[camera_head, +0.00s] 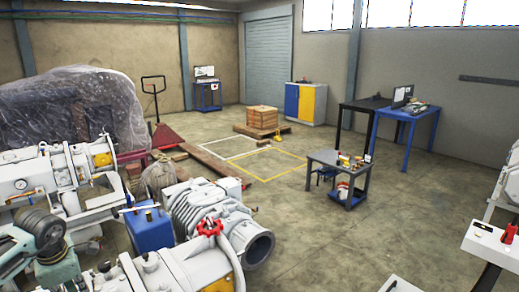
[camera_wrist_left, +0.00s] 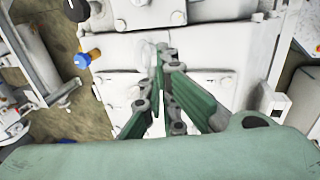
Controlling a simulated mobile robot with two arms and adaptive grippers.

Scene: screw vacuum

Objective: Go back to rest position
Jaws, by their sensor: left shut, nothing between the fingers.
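My left gripper (camera_wrist_left: 166,60) shows in the left wrist view, with green finger pads drawn together at the tips and nothing between them. Behind the fingers is a pale grey machine housing (camera_wrist_left: 215,48) with bolted parts; I cannot tell if the tips touch it. In the head view, a grey ribbed pump (camera_head: 195,208) with a red handwheel (camera_head: 210,227) stands at the lower middle. Another white machine (camera_head: 30,178) with a gauge is at the left. My right gripper is not in view.
A grey cart (camera_head: 340,160) with small items stands right of centre, with a blue table (camera_head: 405,115) behind it. A wooden crate (camera_head: 262,117) and a red pallet jack (camera_head: 165,135) are farther back. The floor (camera_head: 310,235) between the pump and cart is clear.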

